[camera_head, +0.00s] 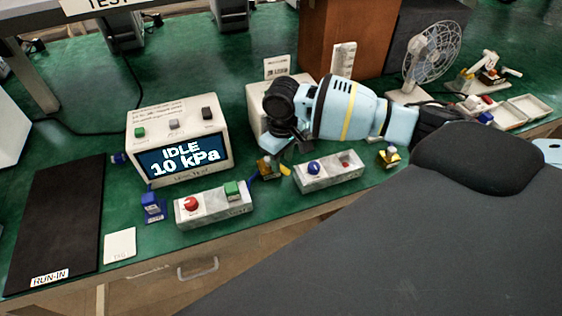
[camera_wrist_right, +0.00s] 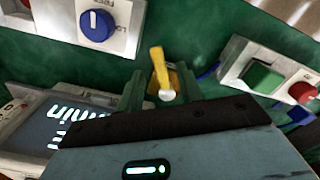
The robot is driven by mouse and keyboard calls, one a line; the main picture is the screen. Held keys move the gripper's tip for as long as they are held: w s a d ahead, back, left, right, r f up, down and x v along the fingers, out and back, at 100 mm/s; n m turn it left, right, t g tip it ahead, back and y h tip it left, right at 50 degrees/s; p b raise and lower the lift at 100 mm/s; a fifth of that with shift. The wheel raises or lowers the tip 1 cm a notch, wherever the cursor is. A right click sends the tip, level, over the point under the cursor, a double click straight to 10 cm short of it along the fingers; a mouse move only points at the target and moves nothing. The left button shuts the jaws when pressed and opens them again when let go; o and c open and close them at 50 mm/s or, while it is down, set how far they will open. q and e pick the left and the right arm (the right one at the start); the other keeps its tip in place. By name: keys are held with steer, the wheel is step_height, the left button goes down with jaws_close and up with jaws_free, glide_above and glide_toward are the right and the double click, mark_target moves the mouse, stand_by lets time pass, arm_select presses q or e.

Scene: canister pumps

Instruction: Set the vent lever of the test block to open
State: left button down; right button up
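The yellow vent lever (camera_wrist_right: 158,68) stands out from a small fitting on the bench, with a round pale pivot end towards me in the wrist view. In the head view, the small test block (camera_head: 268,169) with its yellow lever (camera_head: 285,169) sits between two control boxes, partly hidden by my right arm. My right gripper (camera_wrist_right: 160,88) is open, with one finger on each side of the lever and a narrow gap visible beside it. Whether a finger touches the lever I cannot tell. The lever's set position is not readable. My left gripper is not in view.
A display unit (camera_head: 181,146) reads "IDLE 10 kPa".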

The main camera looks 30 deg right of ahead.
steer(key=shift+f, duration=0.85)
steer(key=shift+c, duration=0.3)
jaws_close()
